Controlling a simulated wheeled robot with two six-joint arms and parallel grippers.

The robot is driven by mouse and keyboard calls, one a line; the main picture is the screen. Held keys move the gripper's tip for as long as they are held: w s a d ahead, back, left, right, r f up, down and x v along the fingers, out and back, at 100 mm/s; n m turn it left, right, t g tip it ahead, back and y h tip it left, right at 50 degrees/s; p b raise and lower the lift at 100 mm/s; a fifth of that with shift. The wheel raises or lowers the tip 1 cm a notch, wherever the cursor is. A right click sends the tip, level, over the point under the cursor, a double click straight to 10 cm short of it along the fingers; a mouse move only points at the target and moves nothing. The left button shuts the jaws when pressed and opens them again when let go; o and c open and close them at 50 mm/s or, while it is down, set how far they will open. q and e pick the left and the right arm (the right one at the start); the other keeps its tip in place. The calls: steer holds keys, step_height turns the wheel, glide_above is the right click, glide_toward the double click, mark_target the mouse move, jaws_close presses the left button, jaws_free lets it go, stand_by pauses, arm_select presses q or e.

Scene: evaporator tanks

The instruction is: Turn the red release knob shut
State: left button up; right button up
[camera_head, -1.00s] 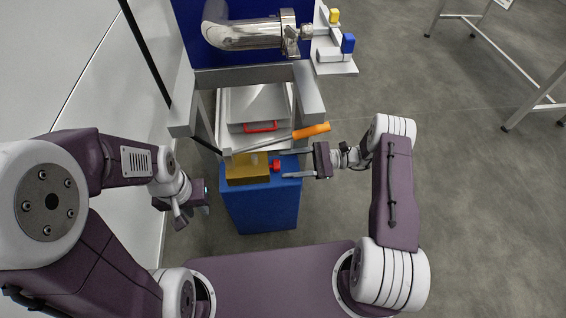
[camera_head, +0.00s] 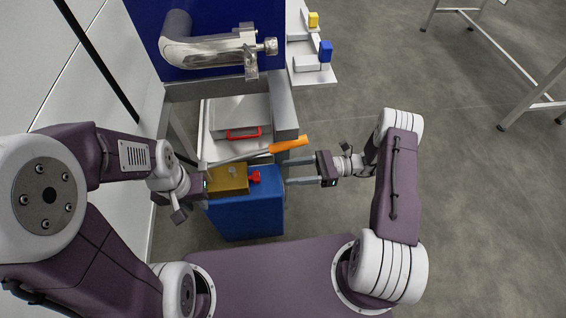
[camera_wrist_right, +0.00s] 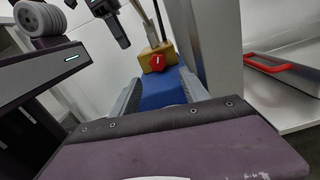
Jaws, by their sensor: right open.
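The red release knob (camera_head: 254,177) sticks out from the right side of a brass-yellow block (camera_head: 228,180) on top of a blue box (camera_head: 247,217). My right gripper (camera_head: 288,175) is open and empty, to the right of the knob, its fingers pointing at it with a clear gap between. In the right wrist view the knob (camera_wrist_right: 158,62) shows beyond the fingertips, between the two fingers, with a small white mark on its face. My left gripper (camera_head: 201,186) is close by the block's left side; its jaws are too hidden to read.
An orange-handled tool (camera_head: 289,144) lies behind the block, its handle reaching out to the right. A tray with a red handle (camera_head: 244,134) is behind. A steel pipe (camera_head: 205,50) and a blue valve handle (camera_head: 325,50) are further back.

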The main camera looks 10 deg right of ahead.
mark_target(260, 177)
steer(key=a+b, duration=0.1)
steer(key=a, duration=0.2)
steer(key=a+b, duration=0.1)
steer(key=a, duration=0.2)
steer(key=a+b, duration=0.1)
steer(key=a, duration=0.2)
steer(key=shift+s, duration=0.25)
steer(key=shift+a+r, duration=0.15)
steer(key=shift+a, duration=0.15)
jaws_close()
steer(key=n+p, duration=0.2)
steer(key=shift+r+n, duration=0.25)
steer(key=shift+n, duration=0.05)
steer(key=shift+f+n, duration=0.25)
steer(key=shift+n, duration=0.75)
